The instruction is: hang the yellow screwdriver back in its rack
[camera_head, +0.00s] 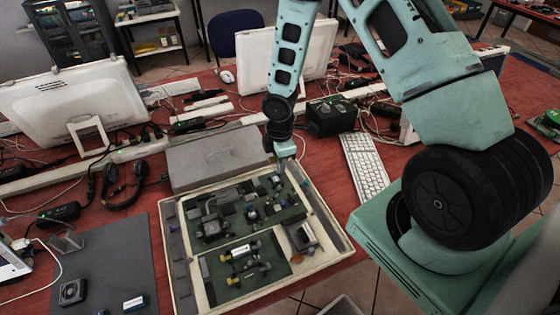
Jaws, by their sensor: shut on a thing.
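My gripper (284,158) hangs above the back edge of a pale open tray (333,228). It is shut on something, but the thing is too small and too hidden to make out. In the tray's front compartment lie several small parts with yellow ends, among them a pale piece with yellow ends (240,252). I cannot tell whether any of them is the yellow screwdriver. No screwdriver rack can be made out in this view.
The tray holds many small grey and dark parts. A grey box (215,160) is behind it, a white keyboard (364,168) to its right. A dark mat (105,255) is at left. Monitors (70,105), cables and a black box (331,117) crowd the red table.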

